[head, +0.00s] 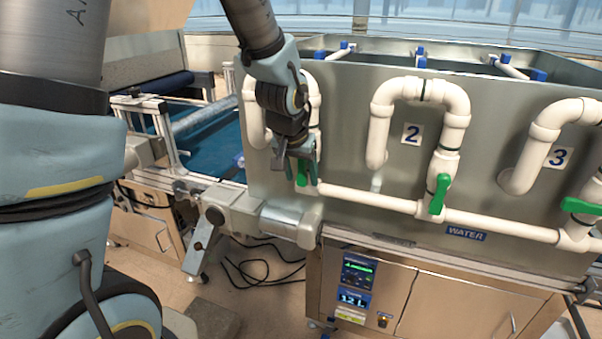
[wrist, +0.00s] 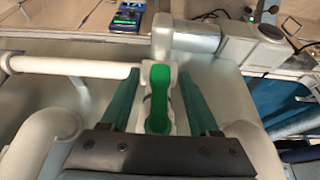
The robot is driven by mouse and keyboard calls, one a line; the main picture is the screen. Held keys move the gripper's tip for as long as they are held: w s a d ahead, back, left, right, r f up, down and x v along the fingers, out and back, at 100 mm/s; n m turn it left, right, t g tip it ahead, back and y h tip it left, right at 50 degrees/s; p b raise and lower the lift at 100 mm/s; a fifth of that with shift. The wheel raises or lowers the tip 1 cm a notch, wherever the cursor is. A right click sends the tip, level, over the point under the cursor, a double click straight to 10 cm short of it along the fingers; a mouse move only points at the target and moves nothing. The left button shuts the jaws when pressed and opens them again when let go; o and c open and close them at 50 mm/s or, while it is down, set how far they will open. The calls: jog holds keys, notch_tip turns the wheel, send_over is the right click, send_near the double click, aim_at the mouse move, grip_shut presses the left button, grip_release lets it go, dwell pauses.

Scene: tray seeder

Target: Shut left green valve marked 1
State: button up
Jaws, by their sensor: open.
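The left green valve handle (head: 302,173) sits on the white pipe at the left end of the metal tank, mostly hidden behind my gripper in the head view. In the wrist view the green handle (wrist: 160,98) lies lengthwise between my two fingers. My gripper (head: 302,178) is open, with one teal finger on each side of the handle. In the wrist view my gripper (wrist: 160,85) shows a gap between each finger and the handle. The label 1 is not visible, hidden behind my arm.
A middle green valve (head: 439,194) under label 2 (head: 412,134) and a right green valve (head: 580,206) by label 3 (head: 558,157) are on the same white pipe (head: 370,201). A grey motor housing (head: 235,212) juts out below left. A control panel (head: 357,273) is below.

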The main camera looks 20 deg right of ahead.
grip_shut()
dwell(0.6)
dwell(0.9)
